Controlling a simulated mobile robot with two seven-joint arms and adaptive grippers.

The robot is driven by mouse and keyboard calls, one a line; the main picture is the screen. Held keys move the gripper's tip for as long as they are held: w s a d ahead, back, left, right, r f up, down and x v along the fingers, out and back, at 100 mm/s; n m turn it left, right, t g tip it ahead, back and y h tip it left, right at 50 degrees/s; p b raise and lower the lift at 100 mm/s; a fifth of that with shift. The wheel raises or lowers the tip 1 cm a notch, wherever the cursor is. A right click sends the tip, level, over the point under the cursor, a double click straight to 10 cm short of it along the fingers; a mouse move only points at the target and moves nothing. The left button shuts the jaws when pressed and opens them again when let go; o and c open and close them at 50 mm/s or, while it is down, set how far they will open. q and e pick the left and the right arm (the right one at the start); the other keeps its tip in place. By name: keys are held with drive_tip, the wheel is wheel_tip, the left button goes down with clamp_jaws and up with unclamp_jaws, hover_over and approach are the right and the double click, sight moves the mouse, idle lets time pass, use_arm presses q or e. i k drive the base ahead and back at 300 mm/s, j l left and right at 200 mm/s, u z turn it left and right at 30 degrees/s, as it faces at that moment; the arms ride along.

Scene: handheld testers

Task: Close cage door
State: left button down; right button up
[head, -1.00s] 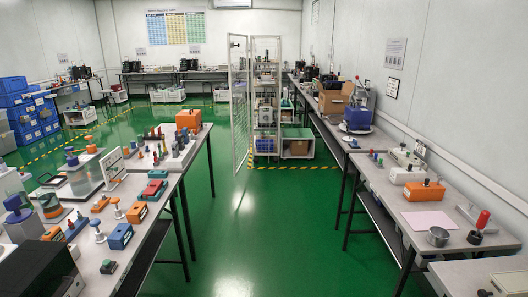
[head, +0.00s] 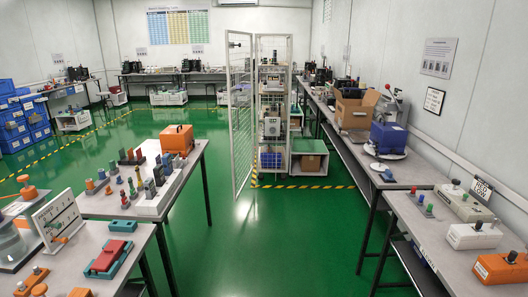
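The cage (head: 291,100) is a tall, narrow wire-mesh enclosure standing ahead near the middle of the head view, with shelves of equipment inside. Its white-framed mesh door (head: 242,115) stands open, swung out to the left of the cage and toward me. A small dark handle or latch (head: 234,44) shows near the top left of the door. The cage front is uncovered, so the shelves show. Neither of my grippers is in view.
A workbench (head: 100,204) with testers and an orange case (head: 177,139) stands at left. Another bench (head: 345,150) with a cardboard box (head: 357,107) runs along the right wall. The green floor (head: 270,235) between them is clear. Yellow-black tape (head: 305,187) marks the floor before the cage.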

sight(227, 47)
drive_tip(key=i, duration=1.45)
drive_tip(key=i+l+u, duration=0.1)
drive_tip(key=i, duration=0.3)
drive_tip(key=i+l+u, duration=0.15)
drive_tip(key=i, duration=0.25)
drive_tip(key=i+l+u, duration=0.1)
drive_tip(key=i+l, duration=0.25)
